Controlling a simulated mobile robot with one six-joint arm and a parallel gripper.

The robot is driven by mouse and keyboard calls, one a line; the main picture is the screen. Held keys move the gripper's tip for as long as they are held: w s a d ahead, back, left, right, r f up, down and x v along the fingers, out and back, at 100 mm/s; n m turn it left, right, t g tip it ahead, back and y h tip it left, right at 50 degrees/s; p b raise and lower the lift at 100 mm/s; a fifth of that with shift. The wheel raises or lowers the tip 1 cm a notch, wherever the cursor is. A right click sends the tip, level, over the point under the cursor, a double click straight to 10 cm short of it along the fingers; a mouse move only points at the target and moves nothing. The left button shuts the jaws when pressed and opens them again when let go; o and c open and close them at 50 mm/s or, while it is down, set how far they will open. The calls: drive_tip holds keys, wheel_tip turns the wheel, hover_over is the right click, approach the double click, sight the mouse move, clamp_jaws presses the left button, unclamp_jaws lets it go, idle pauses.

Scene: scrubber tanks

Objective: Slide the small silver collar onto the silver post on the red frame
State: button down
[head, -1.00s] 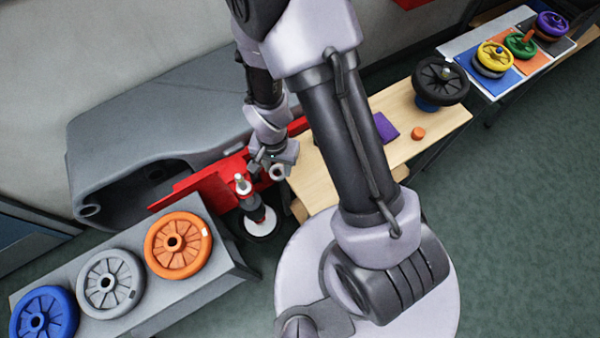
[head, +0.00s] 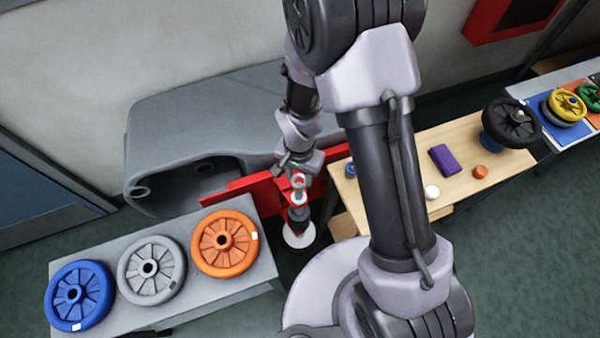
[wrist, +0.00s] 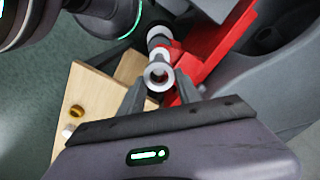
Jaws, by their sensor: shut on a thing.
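The small silver collar (wrist: 158,75) is between the fingertips of my gripper (wrist: 160,90), which is shut on it. In the head view, my gripper (head: 297,172) holds the collar (head: 299,181) at the upper end of the silver post (head: 300,197). The post stands on the red frame (head: 262,188), above a dark and red lower part and a white disc. In the wrist view, pale post parts (wrist: 160,42) show just beyond the collar. I cannot tell whether the collar is around the post or only in line with it.
A grey scrubber tank (head: 190,125) stands behind the frame. A grey bench (head: 160,305) at left holds blue, grey and orange wheels. A wooden table (head: 460,150) at right holds a purple block (head: 444,160), an orange piece, a white piece and a black wheel.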

sight(299, 183)
idle(0.3)
drive_tip(key=shift+f, duration=0.1)
drive_tip(key=shift+f+b, duration=0.25)
drive_tip(key=shift+b, duration=0.1)
drive_tip(key=shift+f+b, duration=0.1)
drive_tip(key=shift+b, duration=0.2)
idle(0.4)
drive_tip(key=shift+f+b, duration=0.55)
drive_tip(key=shift+b, duration=0.05)
drive_tip(key=shift+f+b, duration=0.95)
